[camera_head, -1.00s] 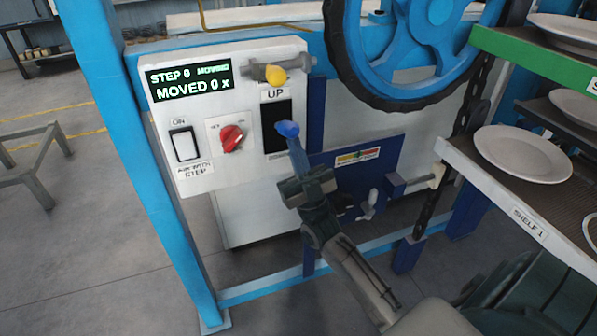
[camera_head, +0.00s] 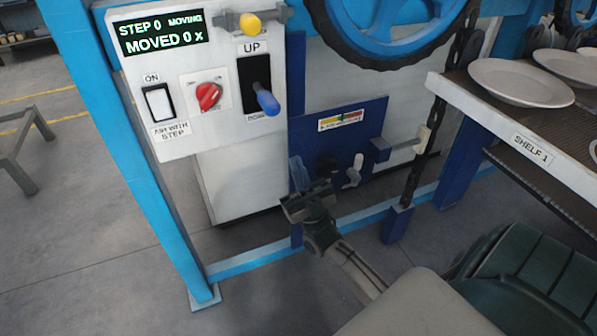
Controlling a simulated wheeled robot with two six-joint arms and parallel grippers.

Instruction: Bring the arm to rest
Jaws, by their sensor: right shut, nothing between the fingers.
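My right gripper (camera_head: 297,168) is shut and empty. It is in front of the blue panel, below and to the right of the control box (camera_head: 215,118), and apart from the blue-knobbed lever (camera_head: 267,102). The lever sticks out of a black slot (camera_head: 254,74) marked UP at its top, with its knob near the slot's lower end. My right arm (camera_head: 350,262) reaches in from the lower right. My left gripper is not in view.
The display (camera_head: 160,34) reads "STEP 0 MOVING, MOVED 0 x". A red rotary knob (camera_head: 208,95) and a white switch (camera_head: 159,103) are on the box. A shelf (camera_head: 531,140) with plates (camera_head: 521,82) juts out at the right. A blue post (camera_head: 120,150) stands at the left.

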